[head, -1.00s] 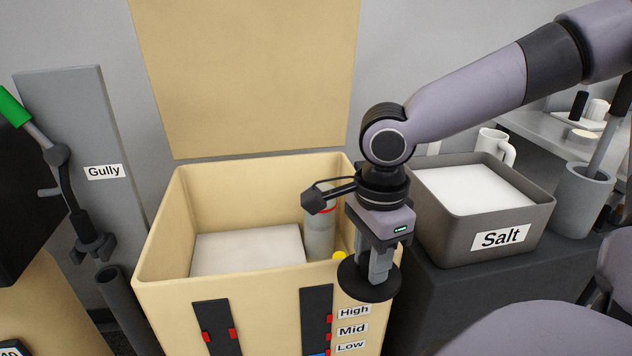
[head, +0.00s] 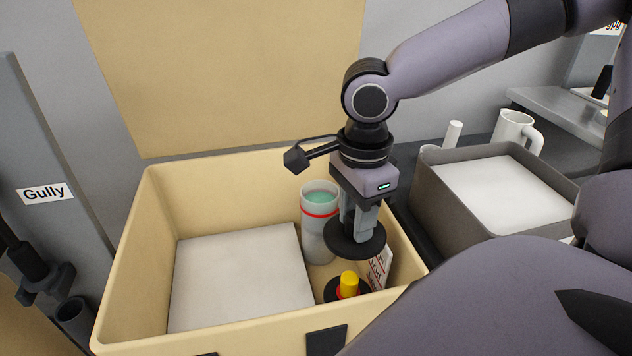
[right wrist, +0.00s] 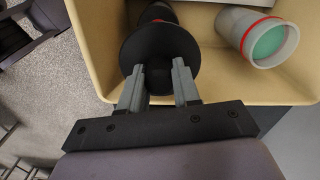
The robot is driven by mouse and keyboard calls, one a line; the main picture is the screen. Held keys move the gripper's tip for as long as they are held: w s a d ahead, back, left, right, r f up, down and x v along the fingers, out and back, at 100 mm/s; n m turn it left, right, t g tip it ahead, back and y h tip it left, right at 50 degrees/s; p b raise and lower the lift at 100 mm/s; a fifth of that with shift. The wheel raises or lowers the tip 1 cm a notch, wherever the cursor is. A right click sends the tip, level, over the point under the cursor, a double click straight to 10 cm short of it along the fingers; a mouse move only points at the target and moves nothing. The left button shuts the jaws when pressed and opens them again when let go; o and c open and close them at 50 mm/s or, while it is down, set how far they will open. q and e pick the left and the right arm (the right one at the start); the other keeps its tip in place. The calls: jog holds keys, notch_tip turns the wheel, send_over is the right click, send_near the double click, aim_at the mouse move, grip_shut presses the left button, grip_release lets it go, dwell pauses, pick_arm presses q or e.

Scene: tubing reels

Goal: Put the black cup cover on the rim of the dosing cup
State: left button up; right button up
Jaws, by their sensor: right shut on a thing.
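The black cup cover (head: 354,243) is a round black disc, held roughly level by my right gripper (head: 357,222). The gripper is shut on its middle, and the cover also shows in the right wrist view (right wrist: 160,50). The dosing cup (head: 319,200) appears to be the upright grey cylinder with a red band and green inside, standing in the beige box. It also shows in the right wrist view (right wrist: 257,37). In the head view the cover is right of and nearer than the cup, and partly overlaps it. My left gripper is not in view.
The beige box (head: 125,265) holds a white block (head: 240,275) and a yellow-topped piece on a black base (head: 348,285), below the cover. A grey bin (head: 450,200) with white contents stands right of the box. A white mug (head: 512,130) is behind it.

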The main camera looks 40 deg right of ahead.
jog(key=w+d+p, duration=0.1)
jog(key=w+d, duration=0.4)
jog(key=w, duration=0.4)
jog(key=w+d, duration=0.5)
jog(key=w, duration=0.3)
notch_tip(320, 180, down, 7)
jog(key=w, duration=0.1)
jog(key=shift+f, duration=0.15)
jog(key=o, duration=1)
jog(key=shift+o, duration=0.2)
notch_tip(320, 180, up, 12)
jog(key=shift+r+p, duration=0.2)
jog(key=shift+p, duration=0.2)
